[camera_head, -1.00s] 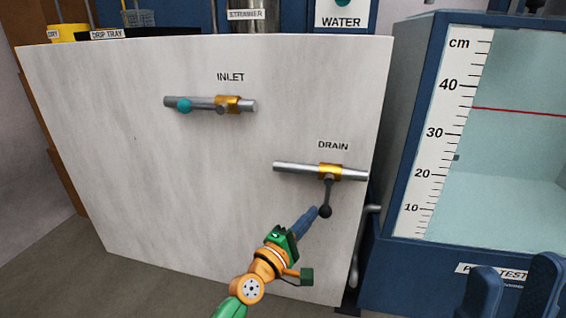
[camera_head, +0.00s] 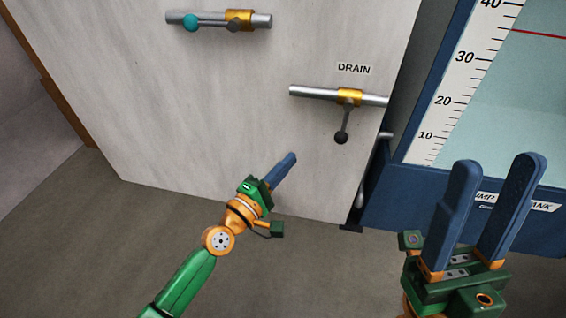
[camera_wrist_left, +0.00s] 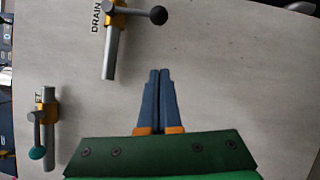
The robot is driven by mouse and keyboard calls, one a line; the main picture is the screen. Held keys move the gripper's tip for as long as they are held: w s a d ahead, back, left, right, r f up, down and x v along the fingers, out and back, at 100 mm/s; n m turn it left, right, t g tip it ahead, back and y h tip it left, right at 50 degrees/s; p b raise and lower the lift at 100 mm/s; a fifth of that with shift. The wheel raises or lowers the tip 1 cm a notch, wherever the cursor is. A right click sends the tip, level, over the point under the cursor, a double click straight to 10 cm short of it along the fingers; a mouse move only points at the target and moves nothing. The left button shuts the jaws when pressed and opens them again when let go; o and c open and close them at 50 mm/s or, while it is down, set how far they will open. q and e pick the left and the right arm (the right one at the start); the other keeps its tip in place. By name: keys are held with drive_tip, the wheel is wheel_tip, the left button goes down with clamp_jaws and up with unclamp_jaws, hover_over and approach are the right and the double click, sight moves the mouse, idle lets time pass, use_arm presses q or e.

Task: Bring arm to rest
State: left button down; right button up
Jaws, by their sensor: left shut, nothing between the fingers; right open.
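My left gripper (camera_head: 292,157) is shut and empty in the head view, in front of the pale panel, below and left of the drain valve. It also shows in the left wrist view (camera_wrist_left: 159,72), its two blue fingers together. The drain valve (camera_head: 349,96) is a brass body on a grey pipe, with its black-knobbed lever (camera_head: 342,136) hanging down, clear of the fingers. My right gripper (camera_head: 496,165) is open and empty at the lower right, its blue fingers apart and pointing up in front of the tank.
The inlet valve (camera_head: 240,19), with a teal-knobbed lever along its pipe, is on the panel (camera_head: 150,110) at upper left. The tank (camera_head: 480,110) with a cm scale and a red line stands at right. Grey floor (camera_head: 90,240) is open at lower left.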

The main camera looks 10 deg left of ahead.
use_arm(q)
drive_tip(key=shift+s+a, duration=0.25)
drive_tip(key=shift+s, duration=0.2)
